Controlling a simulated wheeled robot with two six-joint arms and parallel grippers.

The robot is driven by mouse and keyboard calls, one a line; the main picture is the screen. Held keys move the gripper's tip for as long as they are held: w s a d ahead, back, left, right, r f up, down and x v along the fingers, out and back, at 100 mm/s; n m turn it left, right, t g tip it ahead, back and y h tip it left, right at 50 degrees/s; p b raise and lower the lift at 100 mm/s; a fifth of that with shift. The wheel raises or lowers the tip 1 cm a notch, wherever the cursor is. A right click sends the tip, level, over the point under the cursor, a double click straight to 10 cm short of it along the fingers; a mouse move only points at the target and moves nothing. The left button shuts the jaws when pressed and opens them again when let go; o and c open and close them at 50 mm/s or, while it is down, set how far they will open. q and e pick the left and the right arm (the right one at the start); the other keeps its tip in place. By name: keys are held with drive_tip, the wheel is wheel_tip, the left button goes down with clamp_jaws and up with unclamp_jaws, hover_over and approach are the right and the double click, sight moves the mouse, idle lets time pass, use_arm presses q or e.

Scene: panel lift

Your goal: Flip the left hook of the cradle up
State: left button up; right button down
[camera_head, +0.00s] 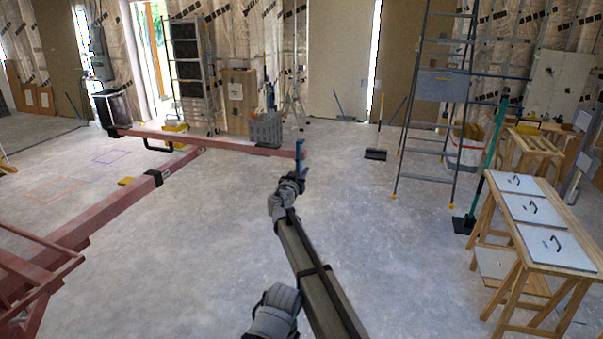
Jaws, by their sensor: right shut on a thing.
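The red cradle bar (235,145) of the lift runs across the middle left of the head view. A blue hook (300,149) stands upright at the bar's right end. My right gripper (297,177) is at the lower end of this blue hook and is shut on it; the fingers partly hide the grip. The bar's left end (116,132) is dark, and I cannot make out a raised hook there. A black handle (157,146) hangs under the bar. My left gripper is not in view.
The red lift arm (125,195) slopes down to the lower left. A grey crate (266,130) stands behind the bar. At right are a stepladder (427,130), a green-handled broom (489,165) and a trestle table (490,207) with white panels. The middle floor is clear.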

drive_tip(key=c, duration=0.8)
unclamp_jaws()
drive_tip(key=shift+c, duration=0.2)
